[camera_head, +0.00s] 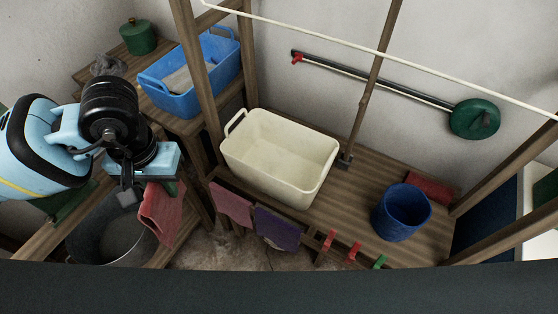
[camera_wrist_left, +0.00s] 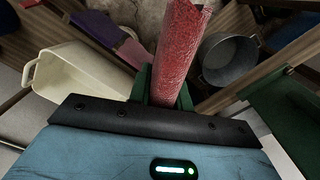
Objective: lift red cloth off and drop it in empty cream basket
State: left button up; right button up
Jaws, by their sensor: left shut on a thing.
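My left gripper (camera_head: 163,186) is shut on the red cloth (camera_head: 161,215), which hangs from its fingers beside the metal tub. In the left wrist view the red cloth (camera_wrist_left: 183,42) rises from between my green fingers (camera_wrist_left: 164,88). The cream basket (camera_head: 268,163) stands upright on the wooden bench, to the right of the gripper; its visible inside is empty. The basket also shows at the left of the wrist view (camera_wrist_left: 82,72). The gripper and cloth are apart from it. My right gripper is in neither view.
A wooden post (camera_head: 198,75) stands between my left arm and the basket. The grey metal tub (camera_head: 100,222) is below the gripper. Pink (camera_head: 233,203) and purple (camera_head: 278,228) cloths hang at the bench front. A blue bucket (camera_head: 402,213) stands right, a blue bin (camera_head: 175,102) back left.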

pick_arm(q)
jog(key=shift+r, duration=0.15)
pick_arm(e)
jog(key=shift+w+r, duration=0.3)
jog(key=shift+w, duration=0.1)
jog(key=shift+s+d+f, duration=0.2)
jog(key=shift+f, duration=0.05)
